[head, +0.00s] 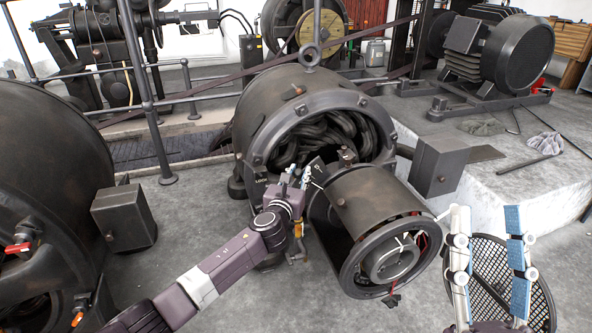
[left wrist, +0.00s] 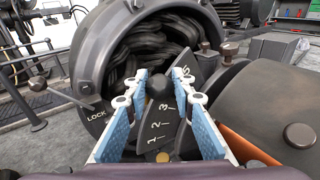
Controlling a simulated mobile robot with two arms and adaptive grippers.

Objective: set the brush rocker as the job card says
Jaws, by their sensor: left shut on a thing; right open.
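The near dynamo (head: 262,105) stands open, with dark windings inside. On its frame is a dark curved scale plate (left wrist: 165,130) with white marks; I read 1, 2, 3 and a 5 higher up. My left gripper (head: 304,178) is shut on a round black knob (left wrist: 158,86), taken as the brush rocker handle. The knob sits in front of the plate, just above the 3 in the left wrist view. Its pointer is hidden. A dark knob (left wrist: 38,84) stands by the word LOCK. My right gripper (head: 488,240) is open and empty at the lower right. I cannot make out a job card.
A drum-shaped housing (head: 375,205) juts out right of my left gripper. A dark box (head: 438,165) is on the dynamo's right side. Another dynamo (head: 45,180) stands at the left. A round mesh guard (head: 500,280) is behind my right gripper. Railings (head: 150,95) run behind.

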